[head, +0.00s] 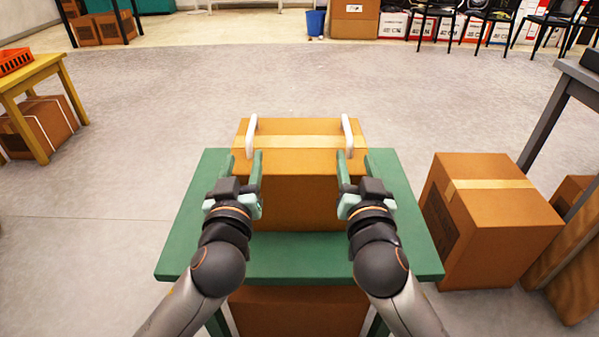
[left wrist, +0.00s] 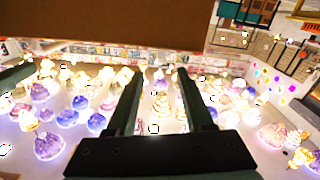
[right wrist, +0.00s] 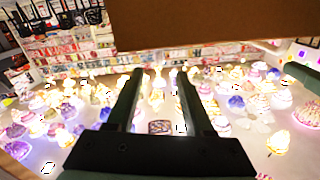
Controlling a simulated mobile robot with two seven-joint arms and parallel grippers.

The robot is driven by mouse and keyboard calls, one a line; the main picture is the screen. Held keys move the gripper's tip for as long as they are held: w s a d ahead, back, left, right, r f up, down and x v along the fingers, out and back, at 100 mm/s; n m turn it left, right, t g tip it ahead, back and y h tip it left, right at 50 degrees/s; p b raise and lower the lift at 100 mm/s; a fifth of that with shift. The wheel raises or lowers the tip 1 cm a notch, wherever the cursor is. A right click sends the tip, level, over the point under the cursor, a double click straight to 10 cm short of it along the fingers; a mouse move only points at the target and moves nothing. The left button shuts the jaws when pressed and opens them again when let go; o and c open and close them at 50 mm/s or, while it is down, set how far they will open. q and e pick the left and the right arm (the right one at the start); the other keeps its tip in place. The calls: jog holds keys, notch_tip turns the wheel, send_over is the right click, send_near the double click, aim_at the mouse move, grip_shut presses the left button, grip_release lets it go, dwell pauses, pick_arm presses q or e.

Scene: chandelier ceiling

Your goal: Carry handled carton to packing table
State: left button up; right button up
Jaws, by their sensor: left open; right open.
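The handled carton (head: 300,195) is a brown box with a tape strip and two white upright handles, the left one (head: 252,136) and the right one (head: 347,136). It stands on a green table (head: 300,268). My left gripper (head: 243,162) is open at the carton's near left, close to the left handle. My right gripper (head: 354,163) is open at the near right, close to the right handle. Contact with the handles cannot be told. A brown carton face shows above the empty fingers in the left wrist view (left wrist: 130,22) and right wrist view (right wrist: 190,22).
A large taped carton (head: 490,225) stands on the floor at right, beside a dark grey table (head: 570,75). A yellow table (head: 35,75) with an orange basket (head: 14,60) is at left. Another box (head: 300,312) is below the green table. Grey floor beyond is open.

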aim_at(252, 125)
pick_arm(q)
jog(key=w, duration=1.2)
jog(key=shift+w, duration=0.2)
pick_arm(e)
jog(key=w, duration=1.2)
jog(key=shift+w, duration=0.2)
pick_arm(q)
grip_shut()
pick_arm(e)
grip_shut()
pick_arm(q)
jog(key=shift+d, duration=0.1)
pick_arm(e)
jog(key=shift+a, duration=0.15)
pick_arm(q)
jog(key=shift+r, duration=0.25)
pick_arm(e)
jog(key=shift+r, duration=0.3)
